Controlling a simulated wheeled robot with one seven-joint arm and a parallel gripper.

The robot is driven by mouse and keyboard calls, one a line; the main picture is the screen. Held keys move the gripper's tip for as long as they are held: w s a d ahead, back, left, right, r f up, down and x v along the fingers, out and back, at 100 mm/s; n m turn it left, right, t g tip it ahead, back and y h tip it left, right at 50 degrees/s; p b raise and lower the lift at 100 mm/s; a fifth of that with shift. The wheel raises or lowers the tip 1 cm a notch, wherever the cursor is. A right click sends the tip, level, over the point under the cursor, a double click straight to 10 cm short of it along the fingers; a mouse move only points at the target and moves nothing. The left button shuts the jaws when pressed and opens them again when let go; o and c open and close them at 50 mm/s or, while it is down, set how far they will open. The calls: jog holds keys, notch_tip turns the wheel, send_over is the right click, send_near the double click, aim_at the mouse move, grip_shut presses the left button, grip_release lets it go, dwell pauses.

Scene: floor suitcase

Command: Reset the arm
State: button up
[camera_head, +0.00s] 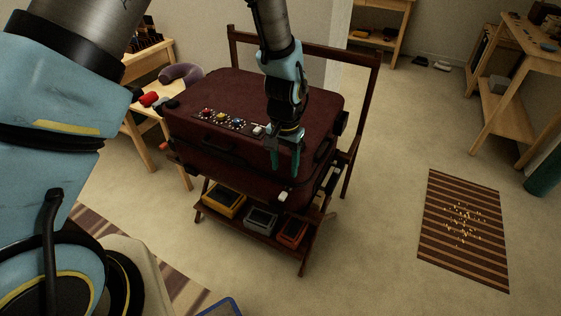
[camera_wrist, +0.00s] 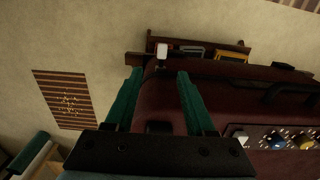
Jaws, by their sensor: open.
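A closed maroon suitcase (camera_head: 220,92) lies flat on a dark wooden rack (camera_head: 366,108). Its front edge carries a panel of dials (camera_head: 226,119) with red, yellow and blue knobs and a white switch (camera_head: 258,129). My gripper (camera_head: 284,164) points down at the suitcase's front right corner, to the right of the panel. In the wrist view its green fingers (camera_wrist: 160,76) are apart with nothing held between them. A small white latch-like piece (camera_wrist: 163,50) shows just beyond the fingertips; the head view also shows it (camera_head: 282,197) below them. I cannot tell whether the fingers touch the suitcase.
The rack's lower shelf holds a yellow box (camera_head: 224,199), a grey box (camera_head: 261,219) and a red box (camera_head: 292,232). A striped mat (camera_head: 440,245) with small scattered bits lies on the floor at right. Wooden tables stand left and right. Floor between rack and mat is clear.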

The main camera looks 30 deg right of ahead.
jog(key=w+a+r+n, duration=0.2)
jog(key=w+a+r, duration=0.3)
jog(key=a, duration=0.3)
jog(key=w+a+r+n, duration=0.3)
jog(key=w+a+r, duration=0.25)
jog(key=a, duration=0.25)
jog(key=s+a+r+n, duration=0.1)
jog(key=a+r+n, duration=0.2)
jog(key=a, duration=0.8)
jog(key=s+a+r+n+t, duration=0.1)
jog(key=a+r+n, duration=0.2)
jog(key=a, duration=0.7)
jog(key=shift+a+r+t, duration=0.3)
jog(key=shift+a+r, duration=0.1)
jog(key=shift+r, duration=0.4)
